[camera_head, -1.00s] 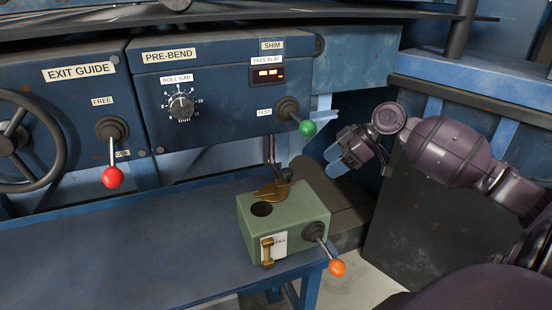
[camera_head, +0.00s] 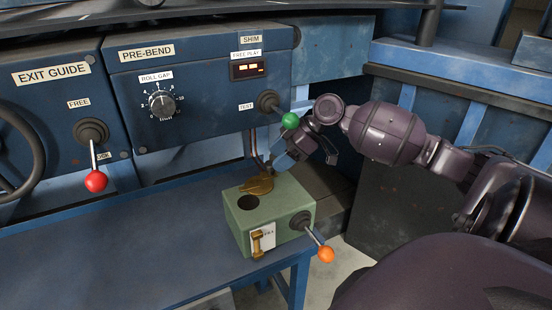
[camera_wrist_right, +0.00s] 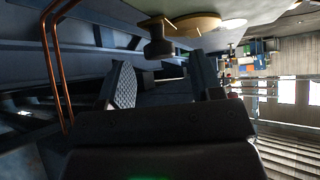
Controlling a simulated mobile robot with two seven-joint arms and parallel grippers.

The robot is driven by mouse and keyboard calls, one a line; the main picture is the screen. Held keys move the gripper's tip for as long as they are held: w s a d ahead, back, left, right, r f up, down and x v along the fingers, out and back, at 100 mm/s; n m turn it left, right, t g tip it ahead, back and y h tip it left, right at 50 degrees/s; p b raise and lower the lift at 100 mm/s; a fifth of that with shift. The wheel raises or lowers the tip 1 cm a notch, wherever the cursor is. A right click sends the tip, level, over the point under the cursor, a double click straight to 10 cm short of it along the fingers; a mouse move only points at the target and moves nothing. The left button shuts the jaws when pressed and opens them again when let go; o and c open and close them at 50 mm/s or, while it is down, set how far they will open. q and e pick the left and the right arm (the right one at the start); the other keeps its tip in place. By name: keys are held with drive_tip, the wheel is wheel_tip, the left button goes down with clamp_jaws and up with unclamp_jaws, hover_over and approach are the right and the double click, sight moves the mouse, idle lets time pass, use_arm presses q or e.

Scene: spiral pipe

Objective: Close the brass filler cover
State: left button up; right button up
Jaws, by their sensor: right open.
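The green filler box (camera_head: 290,205) stands on the blue bench. Its round dark filler hole (camera_head: 248,203) is uncovered. The brass filler cover (camera_head: 258,184) is swung open behind the hole, at the back edge of the box top. In the right wrist view the brass cover (camera_wrist_right: 197,24) shows near the top, beyond the fingers. My right gripper (camera_head: 284,160) is just behind and right of the cover, above the back of the box. Its fingers (camera_wrist_right: 163,82) are apart with nothing visible held between them. My left gripper is not in view.
An orange-knobbed lever (camera_head: 325,254) sticks out from the box's right side. A green-knobbed lever (camera_head: 290,121) hangs close above my right gripper. Thin copper pipes (camera_wrist_right: 58,70) run beside it in the wrist view. The bench (camera_head: 120,240) left of the box is clear.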

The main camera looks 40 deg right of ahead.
drive_tip(key=shift+x, duration=0.75)
clamp_jaws()
